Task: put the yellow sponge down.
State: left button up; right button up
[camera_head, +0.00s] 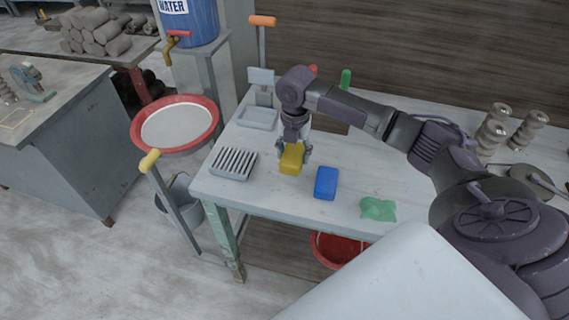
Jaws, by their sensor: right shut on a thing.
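The yellow sponge (291,160) is at the front left part of the white table (258,200). My right gripper (294,150) points down from above and is shut on the sponge. The sponge's upper end is between the fingers. I cannot tell whether its underside touches the tabletop or hangs just above it. My left gripper is not in view.
A blue sponge (326,183) lies to the right, with a green cloth-like piece (378,209) beyond it. A grey slatted rack (233,164) is to the left. A shallow grey tray (257,118) is behind. Bare tabletop lies between the rack and the yellow sponge.

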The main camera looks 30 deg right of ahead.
aim_at(285, 153)
jog(key=shift+w+a+f, duration=0.25)
jog(key=shift+a+f, duration=0.2)
jog(key=shift+a, duration=0.1)
jog(key=shift+w+a+f, duration=0.25)
jog(key=shift+a+f, duration=0.2)
jog(key=shift+a, duration=0.1)
notch_tip(285, 153, down, 3)
jog(key=shift+s+f+p, duration=0.1)
jog(key=shift+p, duration=0.55)
jog(key=shift+f, duration=0.25)
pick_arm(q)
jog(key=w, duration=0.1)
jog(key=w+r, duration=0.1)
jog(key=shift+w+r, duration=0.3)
pick_arm(e)
jog(key=shift+f, duration=0.15)
jog(key=o, duration=1)
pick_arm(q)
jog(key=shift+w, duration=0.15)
